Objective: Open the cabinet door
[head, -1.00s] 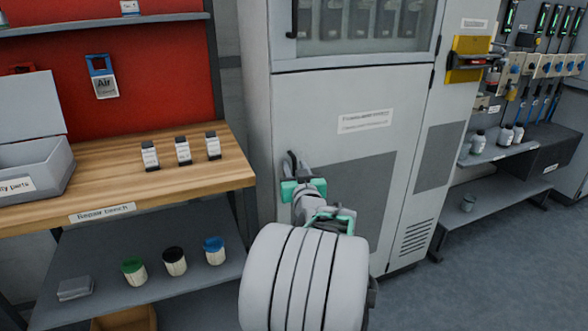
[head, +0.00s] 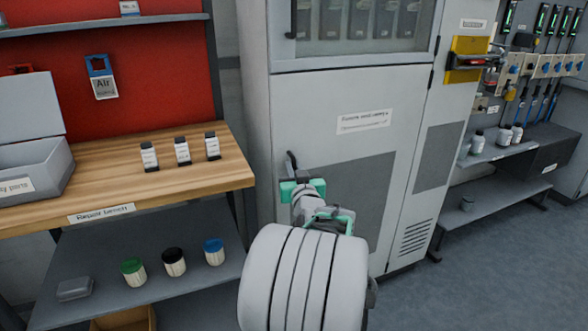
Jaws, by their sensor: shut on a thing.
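The grey cabinet (head: 350,95) stands in the middle of the head view. Its lower door (head: 365,150) carries a white label and a dark grey panel, and looks closed. A black handle (head: 291,160) sits at the door's left edge, with only its upper end showing. My gripper (head: 290,182), with green parts, is at this handle and shut on it. My arm hides the lower left of the door. The upper door (head: 360,40) has a window and its own black handle (head: 292,18) at the left.
A wooden repair bench (head: 215,180) with small bottles and a grey box stands close at the left, with jars on a lower shelf. A rack with grey shelves (head: 510,150) stands at the right. The floor (head: 480,270) is clear at the lower right.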

